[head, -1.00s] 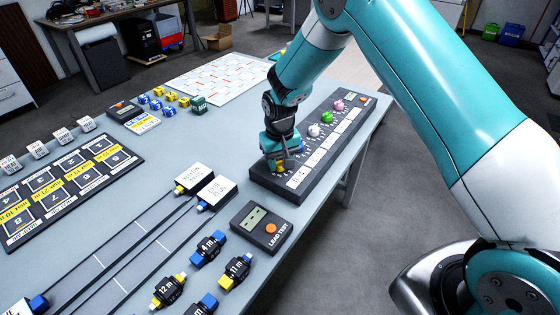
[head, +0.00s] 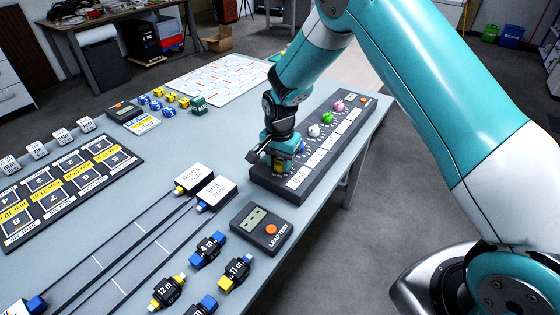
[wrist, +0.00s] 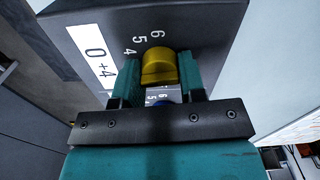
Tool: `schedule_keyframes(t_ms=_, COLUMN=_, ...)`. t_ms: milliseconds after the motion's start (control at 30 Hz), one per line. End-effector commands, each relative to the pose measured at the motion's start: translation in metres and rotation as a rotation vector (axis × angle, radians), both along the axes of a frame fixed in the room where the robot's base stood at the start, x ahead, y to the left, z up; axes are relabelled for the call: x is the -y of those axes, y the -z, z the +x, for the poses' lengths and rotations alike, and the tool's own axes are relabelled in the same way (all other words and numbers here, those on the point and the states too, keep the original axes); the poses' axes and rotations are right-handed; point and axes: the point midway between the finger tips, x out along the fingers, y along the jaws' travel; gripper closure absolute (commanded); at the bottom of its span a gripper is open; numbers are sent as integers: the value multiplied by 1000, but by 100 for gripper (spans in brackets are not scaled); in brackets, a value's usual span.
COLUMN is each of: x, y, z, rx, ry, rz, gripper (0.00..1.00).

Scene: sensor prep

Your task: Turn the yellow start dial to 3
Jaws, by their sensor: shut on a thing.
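The yellow start dial (wrist: 158,66) sits on the dark dial panel (head: 262,184), at the panel's near end. In the wrist view it lies between the two teal fingers of my gripper (wrist: 157,80), which is shut on it. The printed numbers 4, 5 and 6 show around the dial; the other numbers are hidden, and I cannot tell where the dial points. In the head view my gripper (head: 280,166) is over the near end of the panel and mostly hides the dial.
Further along the panel are a white dial (head: 314,131), a green dial (head: 327,118) and a pink dial (head: 339,105). A lead tester (head: 262,228) lies in front of the panel. Connector blocks (head: 208,250) and a label board (head: 70,185) lie to the left.

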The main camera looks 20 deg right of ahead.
Motion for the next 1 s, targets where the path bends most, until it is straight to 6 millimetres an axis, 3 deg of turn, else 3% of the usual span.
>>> schedule_keyframes(t_ms=300, x=2, y=-2, z=2, rx=6, ry=110, rz=-2, gripper=86)
schedule_keyframes(t_ms=800, x=2, y=-2, z=2, rx=6, ry=126, rz=-2, gripper=86)
schedule_keyframes(t_ms=833, x=2, y=-2, z=2, rx=6, ry=126, rz=-2, gripper=58)
schedule_keyframes(t_ms=933, x=1, y=-1, z=2, rx=6, ry=125, rz=-2, gripper=37)
schedule_keyframes(t_ms=1000, x=1, y=-1, z=1, rx=4, ry=124, rz=-2, gripper=37)
